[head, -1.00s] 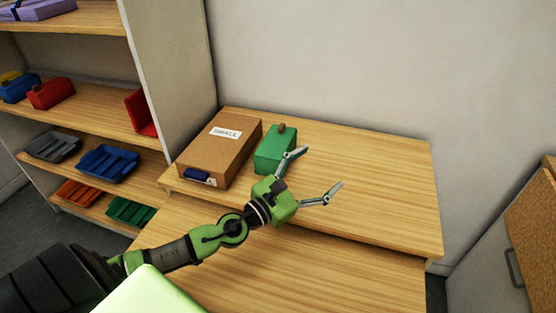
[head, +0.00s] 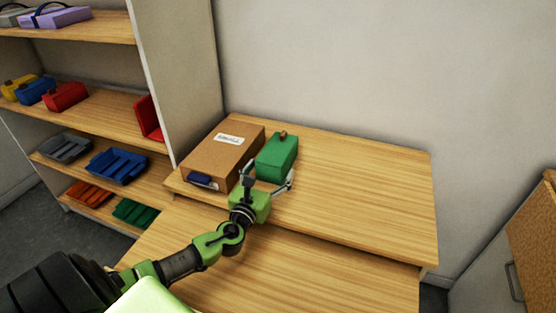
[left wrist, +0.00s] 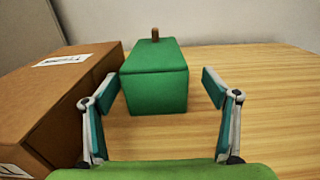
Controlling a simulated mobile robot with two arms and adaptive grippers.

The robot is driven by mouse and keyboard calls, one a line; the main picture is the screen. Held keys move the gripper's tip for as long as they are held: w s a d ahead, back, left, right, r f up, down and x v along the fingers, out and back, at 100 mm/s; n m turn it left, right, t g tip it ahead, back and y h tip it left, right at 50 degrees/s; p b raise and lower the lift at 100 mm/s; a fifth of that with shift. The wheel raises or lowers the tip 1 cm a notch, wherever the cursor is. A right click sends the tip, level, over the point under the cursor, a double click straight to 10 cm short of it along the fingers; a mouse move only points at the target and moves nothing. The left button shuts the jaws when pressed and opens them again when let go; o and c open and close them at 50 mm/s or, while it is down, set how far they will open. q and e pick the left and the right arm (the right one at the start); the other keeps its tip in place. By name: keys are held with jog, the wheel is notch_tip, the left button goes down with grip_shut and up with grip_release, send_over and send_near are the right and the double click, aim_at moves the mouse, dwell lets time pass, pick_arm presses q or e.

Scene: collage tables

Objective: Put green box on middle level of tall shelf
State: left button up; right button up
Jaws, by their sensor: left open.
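The green box (head: 278,154) has a brown knob on top and stands on the wooden table, just right of a cardboard box. It also shows in the left wrist view (left wrist: 156,83), straight ahead of the fingers. My left gripper (head: 269,176) is open, at the near end of the green box. In the left wrist view its fingers (left wrist: 160,92) stand to either side of the box's near face, and nothing is between them. The tall shelf (head: 122,108) is at the left; its middle level holds several small colored boxes. My right gripper is not in view.
The cardboard box (head: 222,158) with a white label stands close left of the green box. The table (head: 360,190) is clear to the right. Trays (head: 118,165) fill lower shelf levels, and a red bin (head: 148,118) stands at the middle level's right end.

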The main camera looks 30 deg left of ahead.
aim_at(274, 158)
pick_arm(q)
jog(key=shift+w+a+r, duration=0.1)
jog(key=shift+w+a, duration=0.15)
jog(key=shift+w, duration=0.25)
jog(key=x, duration=0.4)
jog(key=shift+w+a, duration=0.15)
jog(key=shift+a, duration=0.05)
jog(key=c, duration=1.2)
jog(key=shift+c, duration=0.8)
jog(key=shift+p, duration=0.3)
